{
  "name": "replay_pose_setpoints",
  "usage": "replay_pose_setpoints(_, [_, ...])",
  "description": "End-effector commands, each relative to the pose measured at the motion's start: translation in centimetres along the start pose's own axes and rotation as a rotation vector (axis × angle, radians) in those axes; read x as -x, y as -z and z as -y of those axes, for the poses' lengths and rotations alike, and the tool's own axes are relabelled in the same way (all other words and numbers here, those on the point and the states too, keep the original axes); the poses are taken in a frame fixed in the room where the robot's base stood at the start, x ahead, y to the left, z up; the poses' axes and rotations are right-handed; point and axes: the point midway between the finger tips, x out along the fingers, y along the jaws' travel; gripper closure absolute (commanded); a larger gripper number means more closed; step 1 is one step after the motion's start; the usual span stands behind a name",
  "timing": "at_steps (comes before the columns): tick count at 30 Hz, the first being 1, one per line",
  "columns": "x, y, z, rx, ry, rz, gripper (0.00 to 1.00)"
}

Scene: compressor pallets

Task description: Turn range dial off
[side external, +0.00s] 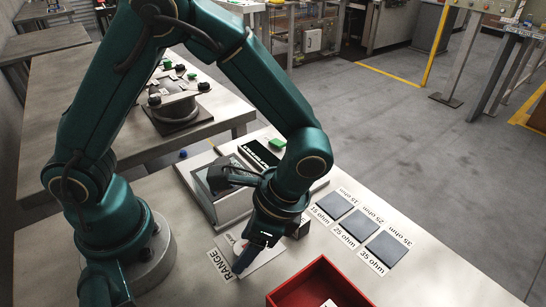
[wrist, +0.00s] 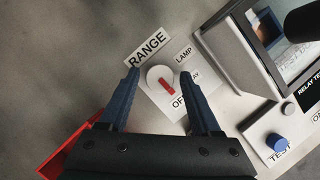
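The range dial (wrist: 158,76) is a round white knob with a red pointer (wrist: 167,87) on a pale plate, in the middle of the wrist view. The pointer slants down and right, roughly toward the partly hidden OFF label (wrist: 178,102). The LAMP label (wrist: 184,55) is up and right of the dial; a label ending in "AY" is partly covered by a finger. My gripper (wrist: 159,73) is open, its two blue fingers either side of the dial with gaps visible.
A RANGE label (side external: 220,263) lies beside the plate. A tester with a screen (wrist: 290,50) and a blue TEST knob (wrist: 276,142) stands close by. A red bin (side external: 318,284) is at the table's front. Several dark ohm pads (side external: 386,249) lie to the right.

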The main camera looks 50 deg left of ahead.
Motion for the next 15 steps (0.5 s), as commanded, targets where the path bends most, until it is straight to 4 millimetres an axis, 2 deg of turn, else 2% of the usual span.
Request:
replay_pose_setpoints(10, [0.2, 0.1, 0.0, 0.002, 0.000, -0.002, 0.28])
replay_pose_setpoints(15, [2.0, 0.2, 0.0, 0.002, 0.002, -0.006, 0.28])
